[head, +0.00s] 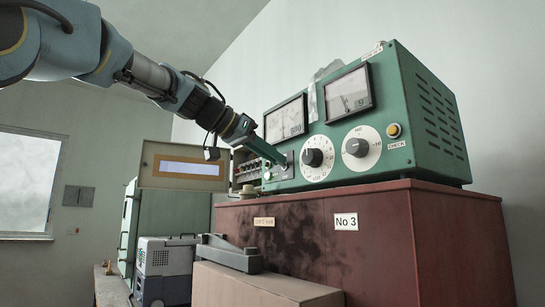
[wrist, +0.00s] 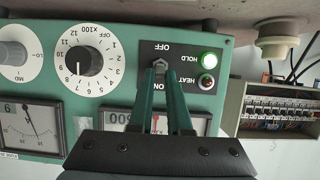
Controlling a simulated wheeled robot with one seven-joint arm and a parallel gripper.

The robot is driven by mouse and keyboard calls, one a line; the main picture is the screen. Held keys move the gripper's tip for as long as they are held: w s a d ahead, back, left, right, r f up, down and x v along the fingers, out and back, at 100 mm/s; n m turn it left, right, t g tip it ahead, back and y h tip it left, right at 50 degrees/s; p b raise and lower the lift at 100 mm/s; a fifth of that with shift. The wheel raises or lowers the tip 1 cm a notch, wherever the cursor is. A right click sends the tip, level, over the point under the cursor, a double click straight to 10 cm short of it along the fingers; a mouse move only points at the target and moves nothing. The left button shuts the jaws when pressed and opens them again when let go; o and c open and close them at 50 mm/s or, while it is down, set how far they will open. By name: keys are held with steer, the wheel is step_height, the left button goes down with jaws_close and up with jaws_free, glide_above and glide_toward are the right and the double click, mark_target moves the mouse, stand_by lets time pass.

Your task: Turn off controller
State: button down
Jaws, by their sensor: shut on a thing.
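The controller (head: 422,110) is a green box with two meters and two dials, on a dark red cabinet. Its black switch plate (wrist: 183,52), marked OFF and ON, shows upside down in the wrist view, with the toggle switch (wrist: 159,64) in its middle. My gripper (wrist: 160,78) is shut on the toggle switch, one green finger on either side. The fingers hide part of the lever, so I cannot tell its setting. On the plate, the HOLD lamp (wrist: 210,58) glows green and the HEAT lamp (wrist: 207,85) looks dull red. In the head view my gripper (head: 281,160) reaches the panel's left end.
The red cabinet (head: 390,240) bears a No 3 label. Left of the controller is an open box with a row of breakers (wrist: 275,108). A grey bar-shaped object (head: 228,252) lies on a cardboard box (head: 265,290) in front. A dial (wrist: 83,60) sits beside the switch plate.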

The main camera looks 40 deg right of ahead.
mark_target(283, 166)
steer(key=shift+f+b, duration=0.25)
steer(key=shift+b, duration=0.3)
steer(key=f+h+b, duration=0.1)
steer(key=b, duration=0.5)
steer(key=shift+a+f, duration=0.1)
steer(key=shift+a, duration=0.05)
steer(key=h+b, duration=0.1)
steer(key=b, duration=0.3)
steer(key=h+b, duration=0.1)
steer(key=b, duration=0.3)
steer(key=shift+f, duration=0.4)
steer(key=h+b, duration=0.1)
steer(key=b, duration=0.3)
steer(key=h+b, duration=0.1)
steer(key=b, duration=0.3)
steer(key=shift+f+h, duration=0.4)
steer(key=h+b, duration=0.1)
steer(key=b, duration=0.4)
steer(key=shift+f+h+b, duration=0.1)
steer(key=shift+h+b, duration=0.2)
steer(key=shift+h, duration=0.1)
steer(key=shift+b, duration=0.5)
steer(key=c, duration=0.9)
jaws_free()
steer(key=shift+o, duration=0.2)
